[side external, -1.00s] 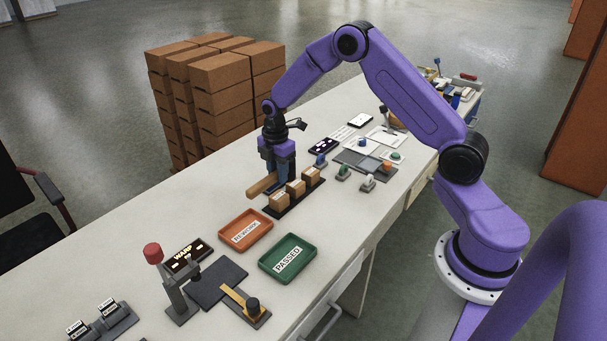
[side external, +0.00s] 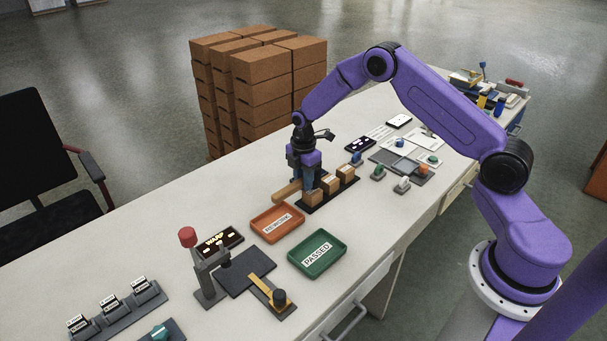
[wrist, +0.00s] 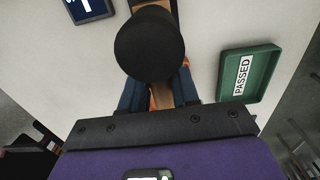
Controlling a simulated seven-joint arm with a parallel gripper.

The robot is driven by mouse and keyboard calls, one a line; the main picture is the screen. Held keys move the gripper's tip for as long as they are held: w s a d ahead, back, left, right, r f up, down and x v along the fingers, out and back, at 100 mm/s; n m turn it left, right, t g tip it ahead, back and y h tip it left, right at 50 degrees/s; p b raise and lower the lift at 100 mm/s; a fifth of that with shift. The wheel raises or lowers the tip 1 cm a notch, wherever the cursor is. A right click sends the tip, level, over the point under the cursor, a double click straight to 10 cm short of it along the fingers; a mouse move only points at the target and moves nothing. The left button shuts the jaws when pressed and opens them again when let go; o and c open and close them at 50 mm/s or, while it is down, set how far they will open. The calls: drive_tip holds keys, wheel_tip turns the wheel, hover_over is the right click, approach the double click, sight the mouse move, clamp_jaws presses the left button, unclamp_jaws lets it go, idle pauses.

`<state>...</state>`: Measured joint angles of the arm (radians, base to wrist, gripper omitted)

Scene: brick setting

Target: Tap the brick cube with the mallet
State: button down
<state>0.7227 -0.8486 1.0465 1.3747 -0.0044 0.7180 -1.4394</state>
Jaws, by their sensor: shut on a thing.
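My gripper (side external: 306,188) is shut on the mallet, low over the near end of a row of brown brick cubes. A wooden part of the mallet (side external: 286,190) sticks out to the left of the fingers in the side view. In the wrist view a dark round end (wrist: 150,42), seemingly the mallet's, fills the space ahead of the blue fingers, with wood behind it. The nearest brick cube (side external: 313,199) is just below and right of the fingers. Two more cubes stand behind it, the middle one (side external: 330,184) and the far one (side external: 347,172). I cannot tell whether mallet and cube touch.
The cubes stand on a black strip (side external: 318,206). An orange REWORK tray (side external: 256,228) and a green PASSED tray (side external: 300,262) lie nearby; the green one also shows in the wrist view (wrist: 226,92). A red-topped press (side external: 203,272) stands toward the front left.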

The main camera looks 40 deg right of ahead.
drive_tip(key=shift+f, duration=0.2)
idle(0.6)
drive_tip(key=shift+f, duration=0.8)
drive_tip(key=shift+r, duration=3.45)
drive_tip(key=shift+r, duration=0.1)
